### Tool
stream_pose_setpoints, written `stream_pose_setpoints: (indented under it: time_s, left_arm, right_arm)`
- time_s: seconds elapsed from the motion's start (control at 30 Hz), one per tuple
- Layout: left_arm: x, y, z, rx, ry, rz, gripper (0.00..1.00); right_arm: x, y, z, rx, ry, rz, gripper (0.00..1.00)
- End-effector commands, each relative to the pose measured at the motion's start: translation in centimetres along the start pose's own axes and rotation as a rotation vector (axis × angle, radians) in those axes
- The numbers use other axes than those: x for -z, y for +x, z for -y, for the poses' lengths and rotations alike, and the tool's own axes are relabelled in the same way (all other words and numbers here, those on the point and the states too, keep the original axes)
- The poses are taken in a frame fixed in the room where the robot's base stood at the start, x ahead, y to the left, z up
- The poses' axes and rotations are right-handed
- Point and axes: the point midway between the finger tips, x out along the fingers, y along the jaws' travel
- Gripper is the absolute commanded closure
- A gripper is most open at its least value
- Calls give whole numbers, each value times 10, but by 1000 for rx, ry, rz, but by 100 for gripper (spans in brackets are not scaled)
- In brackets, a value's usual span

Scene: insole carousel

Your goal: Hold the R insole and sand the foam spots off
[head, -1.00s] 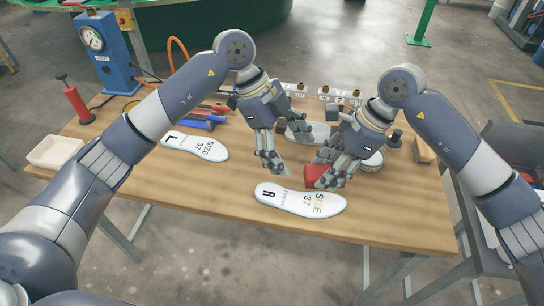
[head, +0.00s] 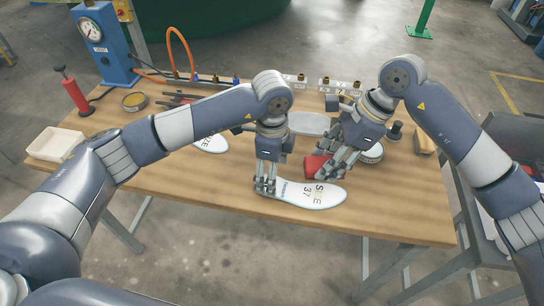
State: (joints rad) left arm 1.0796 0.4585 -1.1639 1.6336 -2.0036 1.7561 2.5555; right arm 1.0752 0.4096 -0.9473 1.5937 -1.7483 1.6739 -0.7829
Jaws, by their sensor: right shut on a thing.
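The R insole (head: 325,195), white with dark print, lies flat near the front of the wooden table. Part of its "SIZE" print looks pale or covered; foam spots are too small to make out. My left gripper (head: 265,188) points down at the insole's left end, its fingertips at the surface and covering the R mark. I cannot tell whether its fingers are closed. My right gripper (head: 328,172) is shut on a red block (head: 314,165) just behind the insole. The L insole (head: 212,144) lies further back left, partly hidden by my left arm.
A white tray (head: 54,145) and a red pump-like tool (head: 76,97) are at the left. The front right of the wooden table (head: 405,210) is clear.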

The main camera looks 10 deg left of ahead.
Motion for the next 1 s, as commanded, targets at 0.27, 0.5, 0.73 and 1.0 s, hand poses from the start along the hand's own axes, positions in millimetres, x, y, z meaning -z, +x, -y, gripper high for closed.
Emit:
stream_pose_setpoints:
  time_s: [0.27,0.5,0.73,1.0]
  left_arm:
    - [0,34,0,0,1,-1,23]
    - [0,39,0,0,2,-1,23]
    - [0,39,0,0,2,-1,44]
    - [0,39,0,0,1,-1,71]
  right_arm:
    - [0,0,0,0,0,0,78]
    - [0,0,0,0,0,0,78]
    - [0,0,0,0,0,0,78]
    - [0,0,0,0,0,0,78]
